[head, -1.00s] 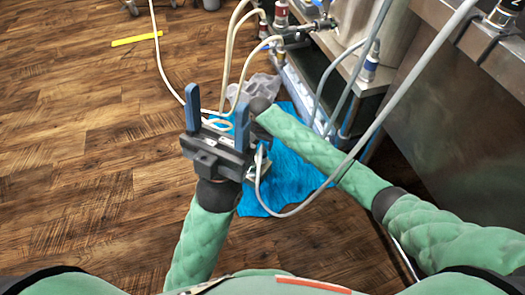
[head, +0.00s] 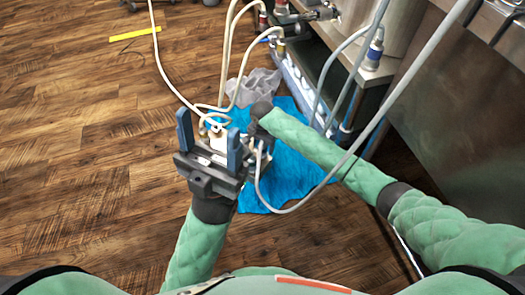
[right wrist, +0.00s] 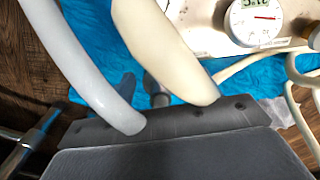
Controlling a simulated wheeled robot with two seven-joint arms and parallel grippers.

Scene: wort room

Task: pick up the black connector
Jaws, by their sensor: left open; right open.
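My left gripper (head: 208,122) is in the middle of the head view, its two blue fingers wide apart and nothing held between them. A whitish device (head: 218,138) shows behind its fingers. My right gripper is mostly hidden in the head view behind its own wrist and my left gripper. In the right wrist view my right gripper (right wrist: 160,112) is open, with one dark blue finger showing between a grey hose and a cream hose. A short dark grey cylinder (right wrist: 157,92) is beside that finger, partly covered by the cream hose. I cannot tell whether it is the black connector.
A blue cloth (head: 290,175) lies on the wood floor under my grippers. Cream hoses (head: 228,60) and a long grey hose (head: 345,160) hang close by. The whitish device carries a round gauge (right wrist: 255,20).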

